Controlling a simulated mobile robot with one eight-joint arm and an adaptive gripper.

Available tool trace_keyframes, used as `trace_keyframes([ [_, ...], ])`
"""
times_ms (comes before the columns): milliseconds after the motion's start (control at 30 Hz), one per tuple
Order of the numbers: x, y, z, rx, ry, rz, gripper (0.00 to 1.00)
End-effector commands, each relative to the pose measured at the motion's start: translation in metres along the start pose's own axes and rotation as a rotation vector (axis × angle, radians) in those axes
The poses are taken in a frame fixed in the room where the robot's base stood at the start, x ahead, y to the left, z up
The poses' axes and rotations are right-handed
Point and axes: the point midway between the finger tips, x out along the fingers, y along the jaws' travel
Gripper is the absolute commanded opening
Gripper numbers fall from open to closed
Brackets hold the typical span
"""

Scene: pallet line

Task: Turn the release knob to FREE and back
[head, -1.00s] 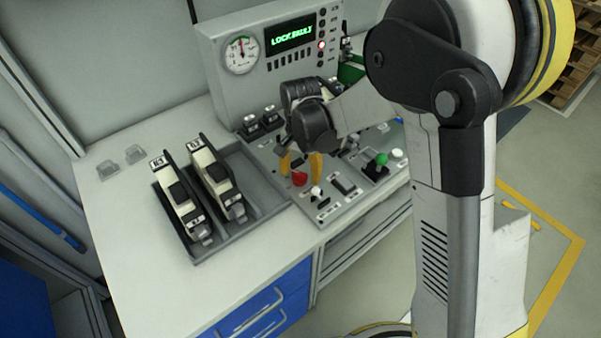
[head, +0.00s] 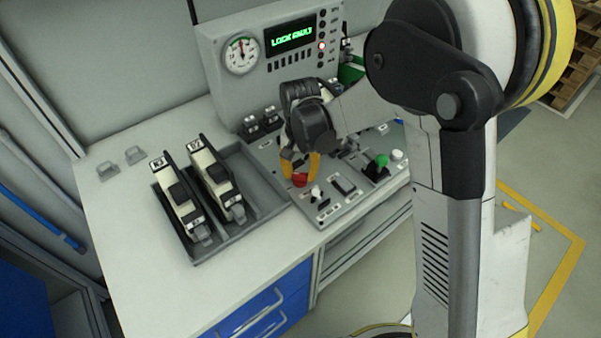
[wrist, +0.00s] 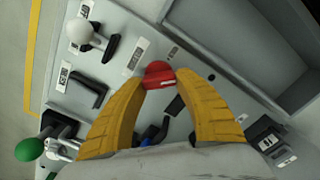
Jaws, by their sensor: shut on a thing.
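The release knob is a red round knob (head: 300,180) with a white mark, on the sloped grey control panel (head: 345,208). In the wrist view the red knob (wrist: 160,76) sits between the two yellow fingertips. My gripper (head: 300,165) reaches down onto the panel, and its fingers are shut on the knob's sides. A white label beside the knob is too small to read. The display (head: 290,34) reads LOCK FAULT in green, with a red lamp (head: 321,45) lit beside it.
A white-knobbed lever (wrist: 80,32), a dark rocker switch (head: 344,185) and a green-knobbed lever (head: 382,160) stand close by on the panel. Left of it, a grey tray (head: 243,237) holds two pale units. The worktop's front left is clear.

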Motion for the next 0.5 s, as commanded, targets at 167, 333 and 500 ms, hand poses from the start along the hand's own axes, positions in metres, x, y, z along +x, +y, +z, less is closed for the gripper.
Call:
trace_keyframes([
  [167,0.0007,-0.0009,0.0006,-0.161,-0.001,0.0,0.08],
  [333,0.0007,-0.0019,0.0008,-0.324,-0.001,0.0,0.08],
  [500,0.0007,-0.0027,0.0012,-0.479,-0.001,0.0,0.08],
])
